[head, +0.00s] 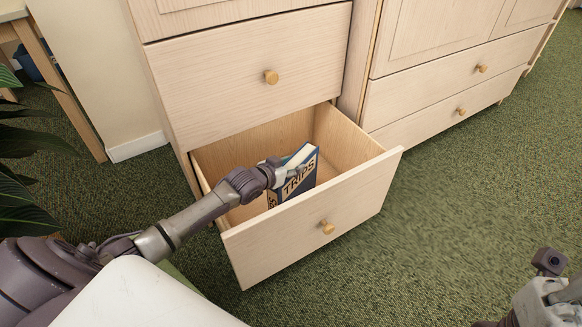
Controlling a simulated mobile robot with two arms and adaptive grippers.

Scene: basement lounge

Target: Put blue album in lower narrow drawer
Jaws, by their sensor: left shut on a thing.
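The blue album (302,182), a book with "TRIPS" in tan letters on its cover, stands upright and slightly tilted inside the open lower narrow drawer (310,229). My left gripper (291,172) reaches over the drawer's left side and is shut on the album near its upper part. The album's lower end is partly hidden behind the drawer front, so I cannot tell whether it touches the drawer floor. My right arm (545,290) shows only in part at the lower right corner; its fingertips cannot be made out.
The closed drawer above (240,75) has a brass knob. A wider cabinet with closed drawers (445,95) stands to the right. A leafy plant (25,180) and a wooden-legged table (62,90) are at the left. Green carpet (450,200) is clear at the right.

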